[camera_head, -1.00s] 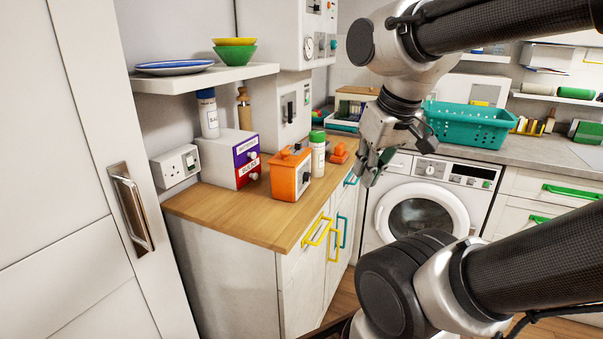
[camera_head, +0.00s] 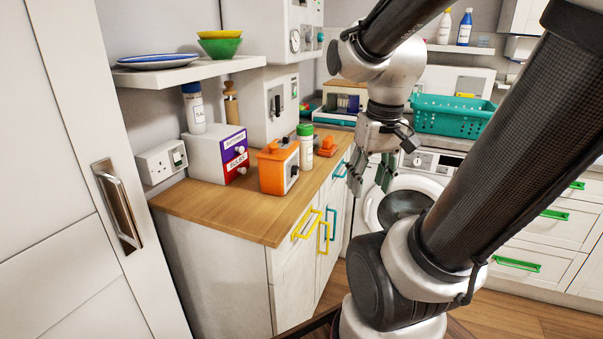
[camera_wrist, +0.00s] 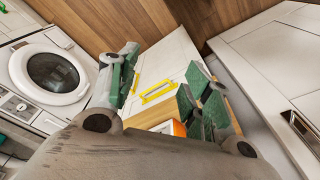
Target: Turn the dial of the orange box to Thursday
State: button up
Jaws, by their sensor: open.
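The orange box (camera_head: 272,171) stands on the wooden counter, with a dark dial (camera_head: 294,171) on its right-hand face. The day marks around the dial are too small to read. My gripper (camera_head: 368,178) hangs to the right of the box, past the counter's edge, with its fingers pointing down. It is open and empty, apart from the box. In the wrist view my gripper's green-padded fingers (camera_wrist: 165,90) are spread wide. A small part of the orange box (camera_wrist: 179,128) shows between them, low in the picture; its dial is hidden there.
A green-capped jar (camera_head: 305,148) stands close behind the orange box, and an orange object (camera_head: 328,146) lies beyond it. A white box with purple and red labels (camera_head: 207,153) is to the left. The wooden counter (camera_head: 215,207) is clear in front. Yellow handles (camera_head: 307,224) stick out below.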

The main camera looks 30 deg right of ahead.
notch_tip(320, 180, down, 8)
jog(key=d+r+m+g+y, duration=0.1)
jog(key=m+g+y, duration=0.2)
jog(key=m+y, duration=0.1)
jog(key=n+t+y, duration=0.7)
jog(key=n+t, duration=0.1)
jog(key=t, duration=0.8)
send_near(298, 171)
jog(key=x, duration=0.8)
jog(key=shift+w+a, duration=0.15)
jog(key=shift+w, duration=0.05)
